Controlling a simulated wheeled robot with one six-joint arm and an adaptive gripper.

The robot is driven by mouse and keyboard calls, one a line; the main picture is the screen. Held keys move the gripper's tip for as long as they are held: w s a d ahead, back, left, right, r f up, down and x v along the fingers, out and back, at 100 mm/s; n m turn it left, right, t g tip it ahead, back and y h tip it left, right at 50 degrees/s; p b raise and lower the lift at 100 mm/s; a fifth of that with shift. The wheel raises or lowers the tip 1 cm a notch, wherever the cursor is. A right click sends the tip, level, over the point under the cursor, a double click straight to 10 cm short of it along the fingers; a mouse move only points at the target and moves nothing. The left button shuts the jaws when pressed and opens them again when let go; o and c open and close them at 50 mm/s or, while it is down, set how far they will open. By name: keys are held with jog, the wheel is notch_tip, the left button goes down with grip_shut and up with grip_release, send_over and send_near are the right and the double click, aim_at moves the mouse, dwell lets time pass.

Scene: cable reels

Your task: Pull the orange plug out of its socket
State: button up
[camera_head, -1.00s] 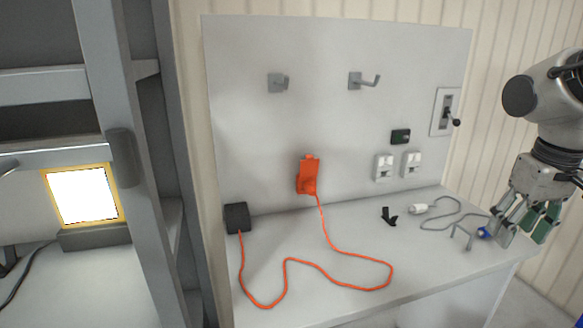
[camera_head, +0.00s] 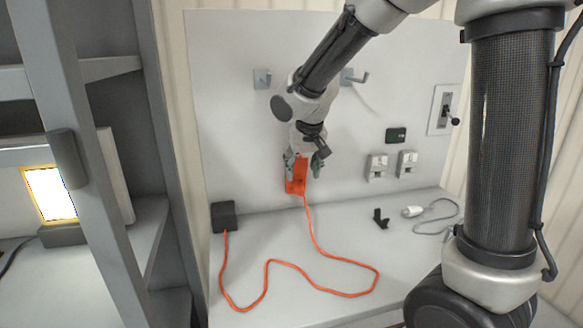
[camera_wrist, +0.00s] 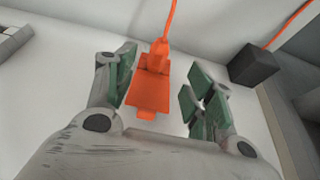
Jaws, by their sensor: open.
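The orange plug (camera_head: 296,180) sits at its orange socket on the white back panel, low and left of the middle. An orange cable (camera_head: 312,225) runs from it down to the bench. In the wrist view the orange plug and socket (camera_wrist: 150,90) lie between my two green-padded fingers, with gaps on both sides. My gripper (camera_head: 303,166) is open around them and does not visibly grip them. My gripper also shows in the wrist view (camera_wrist: 158,90). Where the plug ends and the socket begins is hard to tell.
A dark box (camera_head: 224,216) stands at the cable's other end. Two hooks (camera_head: 262,78), a lever switch (camera_head: 441,110) and two white sockets (camera_head: 376,166) are on the panel. A black bracket (camera_head: 380,218) and white plug (camera_head: 412,211) lie on the bench. A grey shelf frame (camera_head: 95,150) stands left.

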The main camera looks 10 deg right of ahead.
aim_at(300, 186)
jog(key=x, duration=0.8)
jog(key=shift+s+d, duration=0.1)
jog(key=shift+r, duration=0.1)
grip_shut()
